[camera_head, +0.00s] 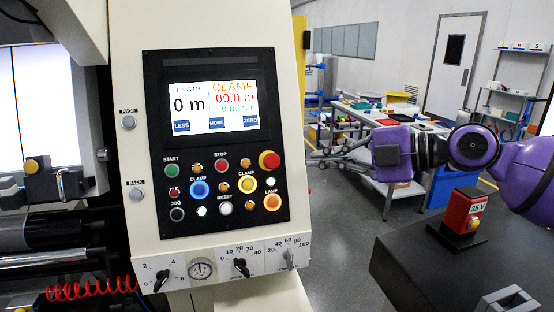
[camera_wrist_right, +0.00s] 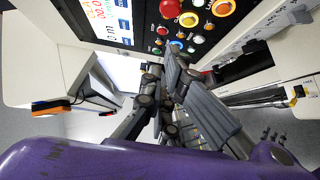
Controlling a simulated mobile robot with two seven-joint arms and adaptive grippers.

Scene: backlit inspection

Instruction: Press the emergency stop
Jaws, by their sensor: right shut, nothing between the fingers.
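The emergency stop (camera_head: 269,160) is a large red round button on a yellow ring, at the upper right of the black control panel. In the right wrist view the red button (camera_wrist_right: 169,8) shows near the top edge. My right gripper (camera_head: 318,160) comes in from the right, its fingers beside the machine's right edge. In the head view it is about level with the red button. Its fingers (camera_wrist_right: 170,65) look shut and empty in the wrist view, apart from the button. My left gripper is not in view.
The black panel (camera_head: 155,140) also bears a screen (camera_head: 215,107) and several coloured buttons close to the stop. A red box (camera_head: 462,208) with a yellow button stands on a dark block (camera_head: 410,262) at the right. A cluttered workbench (camera_head: 360,115) stands behind.

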